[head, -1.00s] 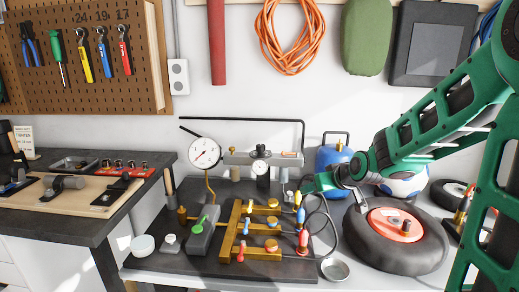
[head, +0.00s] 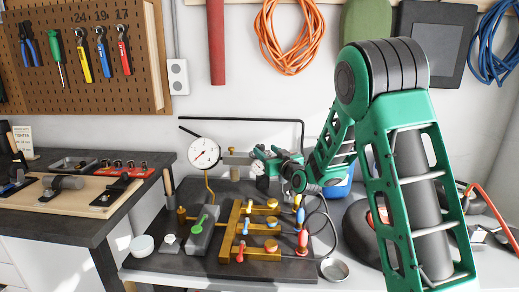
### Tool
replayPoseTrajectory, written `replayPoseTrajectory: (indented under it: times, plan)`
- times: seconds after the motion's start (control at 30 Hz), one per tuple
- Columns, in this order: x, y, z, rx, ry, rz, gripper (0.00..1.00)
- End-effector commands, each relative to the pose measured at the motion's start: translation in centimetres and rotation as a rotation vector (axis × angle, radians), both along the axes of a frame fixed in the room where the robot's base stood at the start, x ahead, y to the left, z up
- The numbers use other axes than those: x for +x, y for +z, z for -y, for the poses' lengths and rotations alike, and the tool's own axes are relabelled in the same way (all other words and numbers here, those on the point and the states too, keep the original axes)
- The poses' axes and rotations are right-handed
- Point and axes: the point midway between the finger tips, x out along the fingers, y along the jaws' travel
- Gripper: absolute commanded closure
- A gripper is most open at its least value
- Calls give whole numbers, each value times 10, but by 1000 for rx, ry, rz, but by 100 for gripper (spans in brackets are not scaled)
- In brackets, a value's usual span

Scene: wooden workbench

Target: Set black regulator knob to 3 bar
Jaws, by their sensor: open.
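The pressure regulator (head: 262,184) stands at the back of the dark board, with a small round gauge on it. My green gripper (head: 259,153) is at the regulator's upper part, in front of it from this view. It covers much of the small gauge and the top, so the black knob cannot be made out. The gripper is open; whether its fingers are around the knob or touching it, I cannot tell. The gauge reading is too small and covered to read.
A large white dial gauge (head: 203,153) stands left of the regulator. A brass manifold (head: 228,243) with coloured levers is in front. A green-handled valve (head: 203,221) is beside it. A wheel (head: 358,232) and a blue tank (head: 340,187) lie right, partly behind my arm.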

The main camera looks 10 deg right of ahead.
Motion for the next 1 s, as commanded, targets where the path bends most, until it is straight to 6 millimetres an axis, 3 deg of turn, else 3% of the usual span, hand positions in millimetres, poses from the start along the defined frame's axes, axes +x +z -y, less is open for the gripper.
replayPoseTrajectory:
  times: [0.3,0.5,0.77,0.8,0.97,1.0]
  plan:
    - [49,0,-10,-1,1,0,52]
    - [61,0,-12,0,-1,-1,52]
    - [62,0,-12,0,0,-1,52]
    - [62,0,-12,0,0,-1,55]
    - [62,0,-12,0,-1,-1,93]
    - [62,0,-12,0,0,-1,94]
